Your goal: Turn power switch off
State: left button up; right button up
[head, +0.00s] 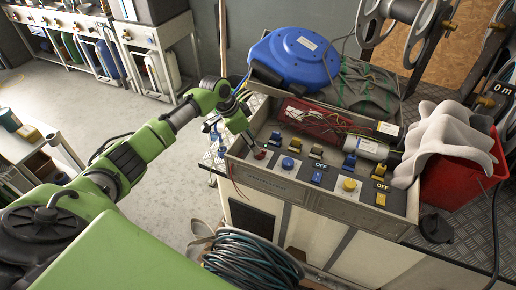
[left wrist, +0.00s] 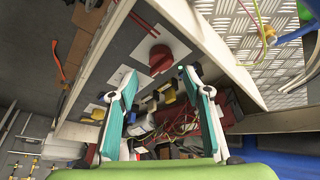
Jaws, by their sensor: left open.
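A red rotary knob (left wrist: 160,60) sits on a pale plate on the grey control panel (head: 277,181). In the head view the red knob (head: 260,154) is at the panel's left end, just below my left gripper (head: 250,140). My left gripper (left wrist: 158,72) is open, with its teal-padded fingers apart. In the left wrist view the knob appears between and just beyond the fingertips; I cannot tell whether they touch it. Blue and yellow switches stand along the panel, with two labels reading OFF. My right gripper is not in view.
A red bin (head: 460,180) with white cloth stands at the right. A coiled dark hose (head: 250,262) is below the panel's front. Open floor lies to the left.

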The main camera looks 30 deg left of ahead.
pick_arm(q)
jog(key=x, duration=0.4)
jog(key=shift+w+d+f, duration=0.15)
jog(key=shift+w+f, duration=0.05)
jog(key=shift+f, duration=0.45)
jog(key=shift+w+d+f, duration=0.15)
jog(key=shift+f, duration=0.15)
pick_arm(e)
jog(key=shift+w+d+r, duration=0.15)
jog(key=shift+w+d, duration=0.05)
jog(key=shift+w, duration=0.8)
